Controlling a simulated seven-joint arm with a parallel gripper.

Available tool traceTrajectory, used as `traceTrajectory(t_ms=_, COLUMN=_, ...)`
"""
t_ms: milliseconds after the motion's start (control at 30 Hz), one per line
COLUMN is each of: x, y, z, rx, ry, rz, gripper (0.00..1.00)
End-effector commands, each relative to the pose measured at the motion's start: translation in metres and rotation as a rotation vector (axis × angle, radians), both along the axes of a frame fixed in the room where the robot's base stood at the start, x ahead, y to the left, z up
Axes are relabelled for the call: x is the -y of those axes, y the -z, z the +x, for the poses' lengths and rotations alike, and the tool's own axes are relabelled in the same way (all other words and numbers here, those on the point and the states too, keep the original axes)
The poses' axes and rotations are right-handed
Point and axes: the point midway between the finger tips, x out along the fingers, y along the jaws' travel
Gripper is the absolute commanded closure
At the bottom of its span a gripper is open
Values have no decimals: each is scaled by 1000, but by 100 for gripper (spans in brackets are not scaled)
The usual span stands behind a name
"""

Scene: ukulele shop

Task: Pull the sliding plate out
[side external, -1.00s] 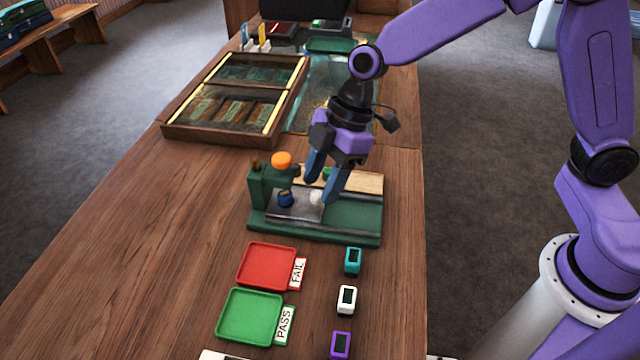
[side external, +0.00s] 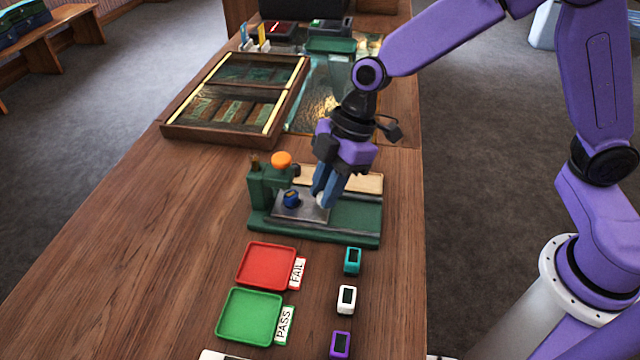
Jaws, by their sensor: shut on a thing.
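The sliding plate (side external: 312,212) is a flat grey metal plate on a green fixture (side external: 352,222) on the wooden bench. A small dark blue piece (side external: 291,198) sits on the plate's left part. A small white knob (side external: 321,199) on the plate's right part shows between my fingers. My gripper (side external: 322,202) points down over it and is shut on this white knob, which is mostly hidden by the fingers. The fixture has a green post with an orange knob (side external: 281,160) at its left.
A red tray (side external: 267,266) marked FAIL and a green tray (side external: 249,315) marked PASS lie in front. Small teal (side external: 353,261), white (side external: 346,300) and purple (side external: 340,345) devices stand to their right. A wooden display case (side external: 175,132) is behind. The fixture's right channel is clear.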

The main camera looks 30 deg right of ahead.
Motion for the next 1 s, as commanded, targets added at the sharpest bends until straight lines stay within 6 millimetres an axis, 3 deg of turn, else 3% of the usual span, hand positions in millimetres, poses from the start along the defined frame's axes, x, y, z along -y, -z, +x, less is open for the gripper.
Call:
traceTrajectory(t_ms=500, x=57, y=-1, z=-57, rx=2, ry=0, rz=1, gripper=100)
traceTrajectory(t_ms=967, x=67, y=0, z=-66, rx=-4, ry=-1, rz=-2, gripper=100)
traceTrajectory(t_ms=1000, x=67, y=0, z=-67, rx=-4, ry=-1, rz=-2, gripper=74)
